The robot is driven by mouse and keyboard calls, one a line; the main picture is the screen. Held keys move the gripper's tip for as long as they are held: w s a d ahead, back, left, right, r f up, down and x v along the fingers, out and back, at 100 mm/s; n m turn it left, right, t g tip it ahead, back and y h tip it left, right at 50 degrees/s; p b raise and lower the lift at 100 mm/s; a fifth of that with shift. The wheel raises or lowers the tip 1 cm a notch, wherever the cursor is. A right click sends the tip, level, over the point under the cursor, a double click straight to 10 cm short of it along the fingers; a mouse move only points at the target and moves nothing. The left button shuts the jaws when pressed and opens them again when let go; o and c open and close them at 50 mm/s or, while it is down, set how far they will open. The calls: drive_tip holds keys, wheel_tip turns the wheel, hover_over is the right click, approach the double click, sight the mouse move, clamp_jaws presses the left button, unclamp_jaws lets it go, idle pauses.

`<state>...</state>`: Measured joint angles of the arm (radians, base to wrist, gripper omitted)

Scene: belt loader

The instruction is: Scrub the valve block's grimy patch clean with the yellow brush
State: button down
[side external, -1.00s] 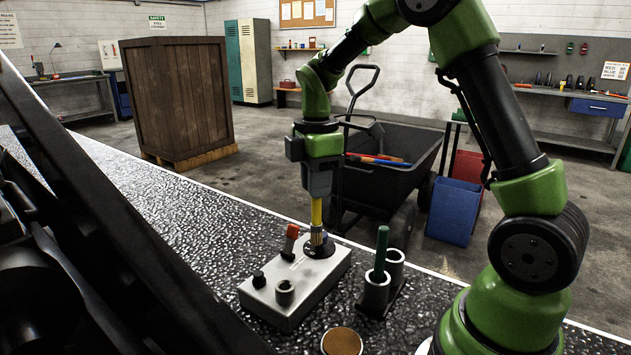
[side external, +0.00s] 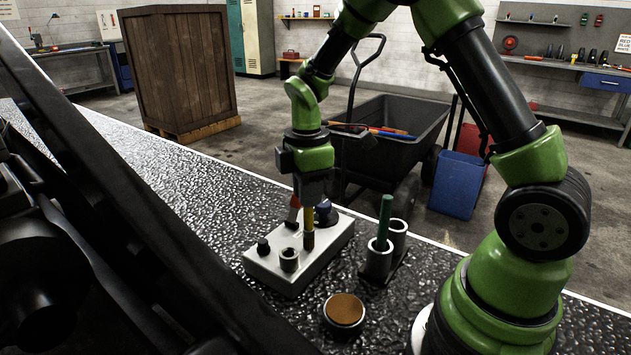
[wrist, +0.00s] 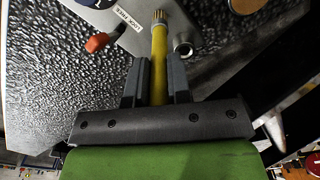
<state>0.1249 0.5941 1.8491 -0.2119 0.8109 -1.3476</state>
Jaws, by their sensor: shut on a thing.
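My gripper (side external: 312,196) is shut on the yellow brush (side external: 309,218), which points down over the grey valve block (side external: 268,270). In the wrist view the brush handle (wrist: 159,60) runs between the fingers (wrist: 159,75), its bristle end over the block's top (wrist: 135,38). I cannot tell whether the bristles touch the block. A dark bluish round disc (side external: 326,213) sits at the block's far end, behind the brush and partly hidden; a blue edge of it shows in the wrist view (wrist: 86,2). I cannot make out grime on it.
The block carries an orange-red lever (side external: 293,210), a black knob (side external: 263,245) and a metal socket (side external: 289,260). To the right stand two holder cups (side external: 379,261), one with a green-handled tool (side external: 384,220). A round brown-topped pot (side external: 344,309) stands in front.

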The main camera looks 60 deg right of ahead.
drive_tip(key=d+r, duration=0.3)
drive_tip(key=r, duration=0.5)
drive_tip(key=shift+d, duration=0.35)
idle(0.4)
drive_tip(key=shift+r, duration=0.1)
idle(0.6)
